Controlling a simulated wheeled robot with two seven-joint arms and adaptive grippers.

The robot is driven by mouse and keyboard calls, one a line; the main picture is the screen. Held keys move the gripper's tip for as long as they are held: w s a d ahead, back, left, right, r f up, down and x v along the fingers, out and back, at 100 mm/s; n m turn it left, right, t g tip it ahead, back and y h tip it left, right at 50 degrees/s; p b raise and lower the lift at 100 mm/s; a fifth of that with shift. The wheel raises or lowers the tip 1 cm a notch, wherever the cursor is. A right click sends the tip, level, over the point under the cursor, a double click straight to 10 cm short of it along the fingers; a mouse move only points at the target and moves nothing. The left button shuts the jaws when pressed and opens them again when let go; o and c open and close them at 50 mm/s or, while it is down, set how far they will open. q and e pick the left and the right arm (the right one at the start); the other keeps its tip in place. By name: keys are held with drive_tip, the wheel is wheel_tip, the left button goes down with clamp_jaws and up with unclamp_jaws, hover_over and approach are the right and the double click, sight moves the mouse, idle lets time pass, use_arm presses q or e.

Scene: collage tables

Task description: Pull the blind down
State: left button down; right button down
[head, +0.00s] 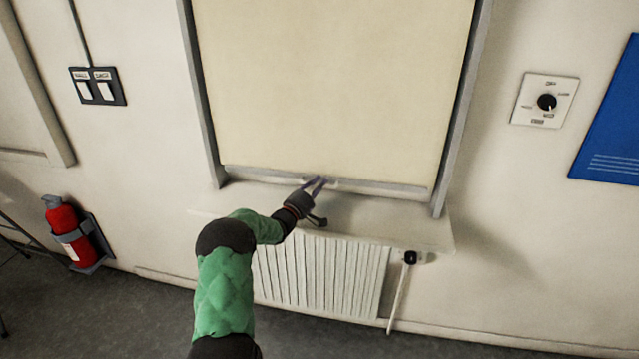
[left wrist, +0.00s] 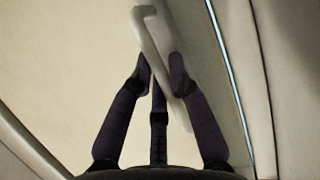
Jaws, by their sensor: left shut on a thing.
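The cream blind (head: 330,85) covers nearly the whole window in the head view, its pale bottom bar (head: 390,188) just above the sill. My left gripper (head: 318,183) is at the middle of that bar. In the left wrist view, my left gripper (left wrist: 160,75) is shut on a pale curved pull handle (left wrist: 151,30), with a finger on each side of it. The blind's cloth (left wrist: 60,70) fills the left of that view. Part of the handle is hidden behind the fingers. My right gripper is not in view.
The window sill (head: 400,228) juts out under the blind, above a white radiator (head: 320,275). A red fire extinguisher (head: 70,232) hangs low at left. A switch plate (head: 98,87), a dial (head: 545,101) and a blue board (head: 615,120) are on the wall.

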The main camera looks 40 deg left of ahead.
use_arm(q)
drive_tip(key=shift+f, duration=0.35)
drive_tip(key=c, duration=1.1)
unclamp_jaws()
drive_tip(key=shift+f, duration=0.1)
drive_tip(key=shift+c, duration=0.2)
drive_tip(key=v, duration=1.2)
drive_tip(key=shift+r, duration=0.2)
